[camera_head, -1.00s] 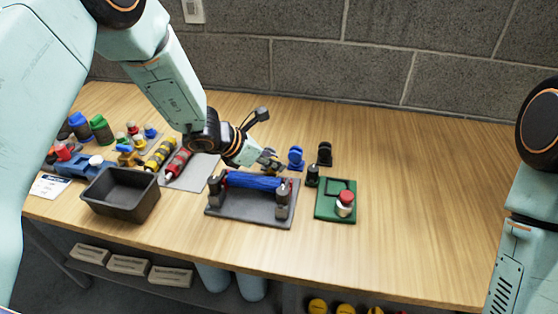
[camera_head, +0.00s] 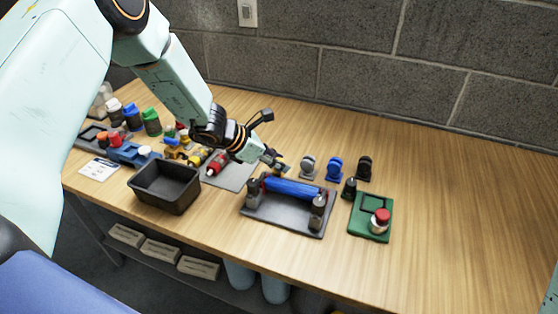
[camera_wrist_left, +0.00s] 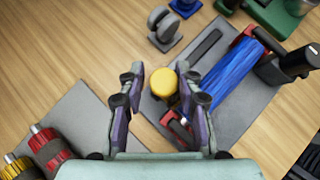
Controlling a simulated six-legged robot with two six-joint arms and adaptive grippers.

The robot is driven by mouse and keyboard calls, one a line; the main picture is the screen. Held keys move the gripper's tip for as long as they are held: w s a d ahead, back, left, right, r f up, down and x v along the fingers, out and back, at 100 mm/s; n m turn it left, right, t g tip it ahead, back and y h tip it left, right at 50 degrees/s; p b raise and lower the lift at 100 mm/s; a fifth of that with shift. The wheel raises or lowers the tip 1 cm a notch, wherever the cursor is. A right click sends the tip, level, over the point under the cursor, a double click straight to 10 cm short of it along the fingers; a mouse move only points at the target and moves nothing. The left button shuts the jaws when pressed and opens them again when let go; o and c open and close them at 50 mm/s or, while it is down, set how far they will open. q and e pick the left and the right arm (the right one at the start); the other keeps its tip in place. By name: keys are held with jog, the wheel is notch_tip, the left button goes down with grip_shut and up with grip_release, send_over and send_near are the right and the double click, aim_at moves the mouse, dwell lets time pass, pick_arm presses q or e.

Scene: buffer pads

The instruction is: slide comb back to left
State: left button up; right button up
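A blue bristled roller (camera_head: 292,188) lies across a grey base plate (camera_head: 290,215) between dark posts; it also shows in the left wrist view (camera_wrist_left: 235,75). A yellow knob (camera_wrist_left: 163,83) sits at the plate's edge beside the roller's near end, probably the comb's handle; the comb itself is not clearly made out. My left gripper (camera_head: 273,160) is over the back left of the plate. In the left wrist view the fingers (camera_wrist_left: 164,76) are open on both sides of the yellow knob, with gaps visible. My right gripper is out of view.
A black bin (camera_head: 165,188) stands left of the plate. Red and yellow rollers lie on a grey mat (camera_head: 238,175). Small stands (camera_head: 335,168) line the back. A green holder with a red-capped jar (camera_head: 380,221) is at the right. The right of the table is clear.

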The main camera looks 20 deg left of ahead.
pick_arm(q)
jog(key=o, duration=0.3)
jog(key=shift+a, duration=0.1)
jog(key=shift+v, duration=5.95)
